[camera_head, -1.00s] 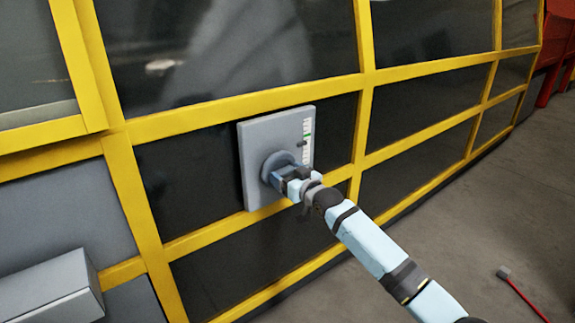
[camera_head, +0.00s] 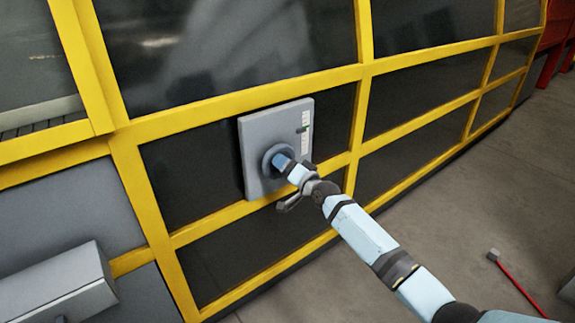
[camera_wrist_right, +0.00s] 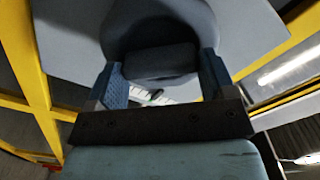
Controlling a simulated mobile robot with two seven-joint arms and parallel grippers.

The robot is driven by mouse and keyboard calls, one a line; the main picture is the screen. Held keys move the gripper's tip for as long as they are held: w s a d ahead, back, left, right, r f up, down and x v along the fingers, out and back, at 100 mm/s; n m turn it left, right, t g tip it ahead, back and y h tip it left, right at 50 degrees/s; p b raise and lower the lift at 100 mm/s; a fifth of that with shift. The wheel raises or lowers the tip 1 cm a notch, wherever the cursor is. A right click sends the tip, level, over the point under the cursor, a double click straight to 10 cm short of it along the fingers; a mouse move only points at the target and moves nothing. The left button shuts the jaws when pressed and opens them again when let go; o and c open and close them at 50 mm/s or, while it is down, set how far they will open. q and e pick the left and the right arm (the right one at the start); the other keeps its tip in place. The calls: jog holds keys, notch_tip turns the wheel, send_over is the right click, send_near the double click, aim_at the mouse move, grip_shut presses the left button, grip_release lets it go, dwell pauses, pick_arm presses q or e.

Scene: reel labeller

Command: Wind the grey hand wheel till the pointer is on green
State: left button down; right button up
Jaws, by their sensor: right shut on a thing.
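The grey hand wheel (camera_head: 270,157) sits on a light grey panel (camera_head: 254,133) fixed to the yellow-framed machine. My right gripper (camera_head: 283,164) is shut on it. In the right wrist view the two blue fingers of the right gripper (camera_wrist_right: 162,72) lie on either side of the wheel's grip (camera_wrist_right: 158,59). The pale scale (camera_head: 305,146) runs up the panel's right side. The dark pointer (camera_head: 301,130) is level with, or very near, the green mark (camera_head: 308,126); the exact alignment is too small to tell. My left gripper is out of view.
Yellow bars (camera_head: 245,98) and dark windows surround the panel. A grey box (camera_head: 60,285) juts out at the lower left. Open concrete floor (camera_head: 460,210) lies at the right, with a red-handled tool (camera_head: 515,283) on it.

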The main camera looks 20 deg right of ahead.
jog(key=shift+m, duration=0.8)
jog(key=o, duration=0.9)
